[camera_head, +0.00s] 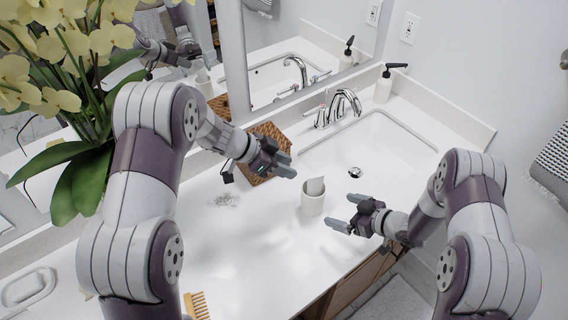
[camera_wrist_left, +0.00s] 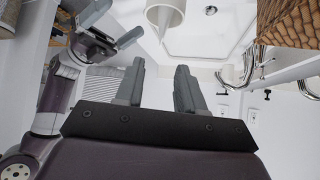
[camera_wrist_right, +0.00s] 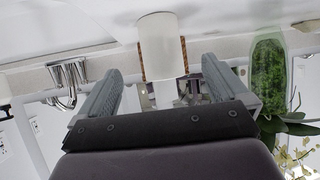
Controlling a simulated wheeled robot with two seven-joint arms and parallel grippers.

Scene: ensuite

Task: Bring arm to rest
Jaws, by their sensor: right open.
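My left gripper (camera_head: 284,166) is over the counter, between the wicker basket and the white cup. In the left wrist view (camera_wrist_left: 158,85) its two fingers stand apart with nothing between them. My right gripper (camera_head: 346,213) is near the counter's front edge, to the right of the cup. In the right wrist view (camera_wrist_right: 160,85) its fingers are apart and empty. The white cup (camera_head: 313,202) stands upright on the counter with a pale flat piece in its mouth. It shows beyond the fingers in the right wrist view (camera_wrist_right: 160,35). Neither gripper visibly touches it.
A white counter (camera_head: 265,235) holds a sink (camera_head: 375,150), a chrome faucet (camera_head: 343,103), a soap dispenser (camera_head: 384,86) and a wicker basket (camera_head: 272,134). A leafy plant with yellow flowers (camera_head: 85,180) stands left, close to my left arm.

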